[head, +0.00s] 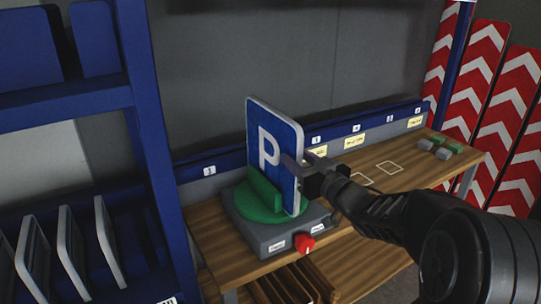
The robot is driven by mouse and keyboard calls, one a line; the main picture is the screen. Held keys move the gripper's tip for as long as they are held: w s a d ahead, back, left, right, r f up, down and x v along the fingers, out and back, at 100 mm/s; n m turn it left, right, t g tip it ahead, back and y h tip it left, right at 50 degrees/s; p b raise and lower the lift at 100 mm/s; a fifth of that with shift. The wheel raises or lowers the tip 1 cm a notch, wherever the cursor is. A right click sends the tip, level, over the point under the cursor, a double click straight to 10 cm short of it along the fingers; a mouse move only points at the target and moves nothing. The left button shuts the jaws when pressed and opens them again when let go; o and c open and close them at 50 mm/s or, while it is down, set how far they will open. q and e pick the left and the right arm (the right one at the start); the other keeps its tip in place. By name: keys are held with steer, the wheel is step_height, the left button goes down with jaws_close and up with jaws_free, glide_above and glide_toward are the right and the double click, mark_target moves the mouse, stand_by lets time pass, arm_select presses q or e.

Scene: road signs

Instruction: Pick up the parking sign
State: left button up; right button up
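The parking sign (266,140) is a blue rectangular plate with a white P and a pale edge. It stands upright in a green holder (262,197) on a grey box on the wooden bench. My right gripper (298,172) comes in from the right and is at the sign's right edge, at mid height. One finger shows in front of the sign's face. The other finger is not clear, so I cannot tell whether the gripper is closed on the sign. My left gripper is not in view.
The grey box (275,240) has a red knob (304,243) on its front. The wooden bench (400,165) is mostly clear to the right, with small grey-green blocks (442,150) at its far end. A blue rack (150,130) with plates stands left; red-white chevron boards (505,105) stand right.

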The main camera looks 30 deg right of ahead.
mark_target(287, 149)
steer(key=w, duration=0.5)
steer(key=shift+d, duration=0.1)
steer(key=shift+c, duration=0.2)
jaws_close()
stand_by(0.5)
steer(key=shift+r, duration=0.15)
stand_by(0.9)
